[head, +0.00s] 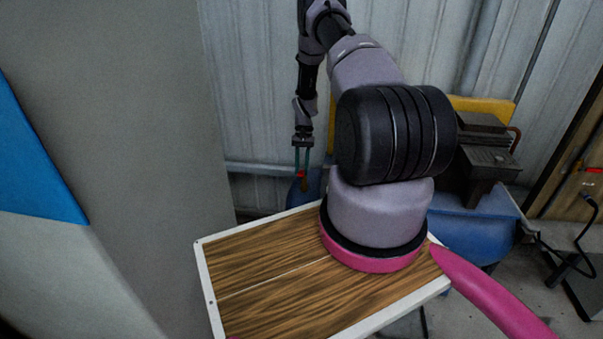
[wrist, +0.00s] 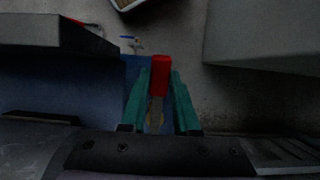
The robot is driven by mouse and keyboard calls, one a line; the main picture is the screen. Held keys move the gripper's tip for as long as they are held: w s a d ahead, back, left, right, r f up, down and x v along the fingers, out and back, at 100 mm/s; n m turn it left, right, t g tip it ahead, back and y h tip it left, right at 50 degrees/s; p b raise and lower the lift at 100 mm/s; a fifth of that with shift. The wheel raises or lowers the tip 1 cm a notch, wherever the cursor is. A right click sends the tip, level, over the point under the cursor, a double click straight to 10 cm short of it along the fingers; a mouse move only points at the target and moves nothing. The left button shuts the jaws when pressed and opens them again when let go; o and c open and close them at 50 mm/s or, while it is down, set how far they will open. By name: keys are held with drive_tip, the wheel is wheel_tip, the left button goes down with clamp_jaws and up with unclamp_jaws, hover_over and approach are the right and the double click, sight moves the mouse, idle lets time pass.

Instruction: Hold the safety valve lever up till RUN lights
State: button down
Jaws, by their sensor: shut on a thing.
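The safety valve lever shows in the wrist view as a red-ended handle (wrist: 160,62) on a thin metal stem. My gripper (wrist: 160,92) has its two teal fingers on either side of the lever and is shut on it. In the head view my gripper (head: 302,168) points down beside the corrugated wall, with a small red bit of the lever (head: 301,174) at its fingertips. The valve body is mostly hidden, and I cannot tell the lever's angle. No RUN light can be made out in either view.
A blue machine body (head: 470,228) with a dark metal block (head: 489,160) stands behind my arm at the right. A grey wall or column (head: 130,120) fills the left. Corrugated metal wall (head: 250,80) lies close behind my gripper.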

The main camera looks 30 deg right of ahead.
drive_tip(key=shift+w+d+r+g, duration=0.15)
drive_tip(key=shift+w+r+g, duration=0.05)
drive_tip(key=shift+r+g, duration=0.15)
drive_tip(key=c, duration=0.6)
unclamp_jaws()
drive_tip(key=shift+c, duration=0.2)
drive_tip(key=v, duration=1)
drive_tip(key=shift+w+d+r, duration=0.15)
drive_tip(key=shift+d+r, duration=0.15)
